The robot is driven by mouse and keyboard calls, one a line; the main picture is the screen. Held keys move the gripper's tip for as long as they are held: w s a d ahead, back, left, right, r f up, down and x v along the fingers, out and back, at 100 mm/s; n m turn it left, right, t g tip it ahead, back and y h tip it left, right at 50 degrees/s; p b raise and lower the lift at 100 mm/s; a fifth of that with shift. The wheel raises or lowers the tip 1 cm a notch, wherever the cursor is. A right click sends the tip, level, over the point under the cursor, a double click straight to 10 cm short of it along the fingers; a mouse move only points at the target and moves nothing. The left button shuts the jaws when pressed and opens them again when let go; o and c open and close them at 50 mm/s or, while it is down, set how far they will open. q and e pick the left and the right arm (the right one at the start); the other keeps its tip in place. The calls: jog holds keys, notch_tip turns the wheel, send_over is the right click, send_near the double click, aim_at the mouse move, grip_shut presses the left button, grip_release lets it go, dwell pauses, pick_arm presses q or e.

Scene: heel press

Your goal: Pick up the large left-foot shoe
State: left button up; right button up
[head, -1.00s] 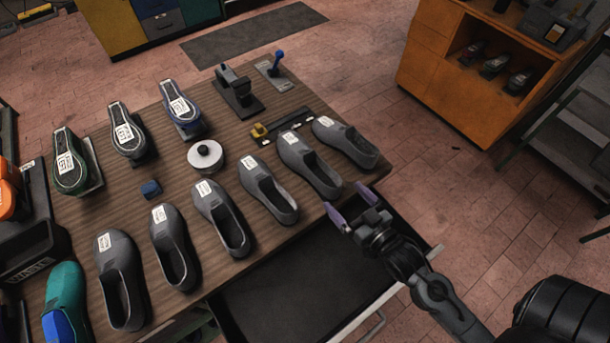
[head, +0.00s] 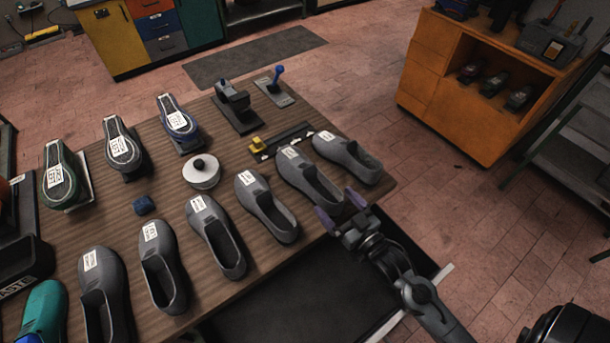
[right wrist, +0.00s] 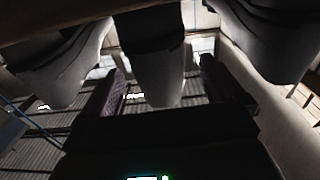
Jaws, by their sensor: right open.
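Several grey shoes with white labels stand in a row along the near part of the wooden table. The labels are too small to read, so I cannot tell which is the large left-foot shoe. In the right wrist view a grey shoe end (right wrist: 158,82) shows between the two spread fingers (right wrist: 160,88). I cannot tell whether they touch it. A grey shoe (head: 347,158) stands to the right, another (head: 266,207) to the left. My left gripper is not in view.
The table (head: 262,262) also holds a white round disc (head: 201,175), a small blue block (head: 144,205) and several upright shoe lasts (head: 123,148). An open dark drawer (head: 290,300) sticks out below the table's front edge. An orange cabinet (head: 450,110) stands at back right.

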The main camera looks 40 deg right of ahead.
aim_at(327, 201)
jog(key=shift+w, duration=2.25)
jog(key=shift+c, duration=0.3)
jog(key=c, duration=1.2)
jog(key=shift+r, duration=0.15)
jog(key=shift+c, duration=0.9)
